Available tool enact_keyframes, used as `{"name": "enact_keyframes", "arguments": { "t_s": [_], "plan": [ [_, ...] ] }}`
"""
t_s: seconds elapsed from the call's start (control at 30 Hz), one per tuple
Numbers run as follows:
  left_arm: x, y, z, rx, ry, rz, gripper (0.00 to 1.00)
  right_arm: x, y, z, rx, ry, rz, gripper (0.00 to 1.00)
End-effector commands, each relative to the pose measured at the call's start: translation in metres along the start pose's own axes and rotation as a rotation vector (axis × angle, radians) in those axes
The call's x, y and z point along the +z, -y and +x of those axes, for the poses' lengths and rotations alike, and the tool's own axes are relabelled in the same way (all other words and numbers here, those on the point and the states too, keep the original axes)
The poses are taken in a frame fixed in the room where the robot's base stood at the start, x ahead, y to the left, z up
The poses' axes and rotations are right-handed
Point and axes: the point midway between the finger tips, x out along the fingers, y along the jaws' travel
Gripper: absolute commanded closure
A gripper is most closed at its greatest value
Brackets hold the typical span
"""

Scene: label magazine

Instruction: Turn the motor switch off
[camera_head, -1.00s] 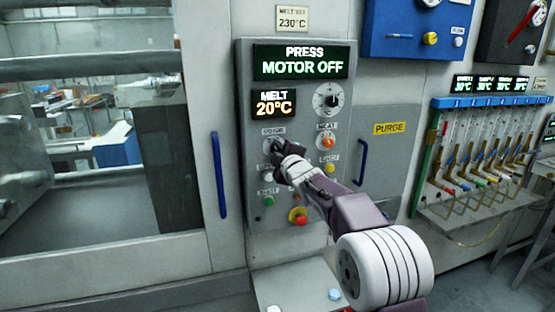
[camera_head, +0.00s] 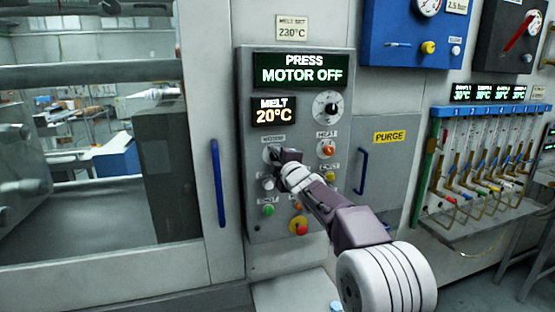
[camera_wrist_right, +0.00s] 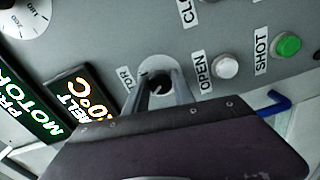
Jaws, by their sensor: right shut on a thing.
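The motor switch (camera_wrist_right: 158,82) is a dark knob on a pale round plate, under a partly hidden label in the right wrist view. My right gripper (camera_head: 277,155) is at this switch on the grey control panel (camera_head: 345,100), with a finger on each side of the knob. It is shut on the knob. In the head view the gripper covers most of the switch. My left gripper is not in view.
The heat knob (camera_head: 327,149) is just right of my gripper. Below are a green shot button (camera_head: 268,210) and a red button on yellow (camera_head: 301,227). A blue handle (camera_head: 218,183) stands left of the panel. The melt display (camera_head: 273,111) reads 20°C.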

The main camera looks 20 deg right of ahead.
Motion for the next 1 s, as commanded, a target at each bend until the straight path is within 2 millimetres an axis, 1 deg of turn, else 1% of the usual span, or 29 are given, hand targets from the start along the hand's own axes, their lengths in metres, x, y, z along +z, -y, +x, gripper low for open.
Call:
{"name": "enact_keyframes", "arguments": {
  "t_s": [0.03, 0.07, 0.1, 0.37, 0.47, 0.57, 0.7, 0.8, 0.9, 1.0],
  "plan": [
    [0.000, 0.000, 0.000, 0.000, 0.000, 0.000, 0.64, 0.000, 0.005, 0.001, -0.010, 0.001, -0.002, 0.61],
    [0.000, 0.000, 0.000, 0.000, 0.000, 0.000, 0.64, 0.000, 0.005, 0.001, -0.010, 0.001, -0.002, 0.53],
    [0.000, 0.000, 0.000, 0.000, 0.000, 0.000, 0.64, 0.000, 0.005, 0.001, -0.009, 0.001, -0.002, 0.48],
    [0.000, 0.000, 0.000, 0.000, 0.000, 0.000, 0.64, 0.000, 0.003, 0.000, -0.005, 0.001, 0.000, 0.48],
    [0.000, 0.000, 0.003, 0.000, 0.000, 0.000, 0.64, 0.000, 0.003, -0.004, -0.003, 0.001, 0.000, 0.48],
    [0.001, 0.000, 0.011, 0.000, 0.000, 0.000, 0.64, 0.000, 0.004, -0.018, -0.002, 0.000, 0.000, 0.48],
    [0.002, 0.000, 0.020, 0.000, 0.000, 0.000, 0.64, 0.000, 0.004, -0.048, -0.002, 0.001, -0.001, 0.48],
    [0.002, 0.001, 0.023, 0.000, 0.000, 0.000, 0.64, 0.000, 0.004, -0.069, -0.003, 0.001, -0.001, 0.48],
    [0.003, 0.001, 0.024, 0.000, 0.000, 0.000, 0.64, -0.001, 0.003, -0.083, -0.005, 0.001, -0.001, 0.48],
    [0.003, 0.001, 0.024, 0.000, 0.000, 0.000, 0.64, -0.001, 0.003, -0.090, -0.006, 0.000, -0.001, 0.48]
  ]
}}
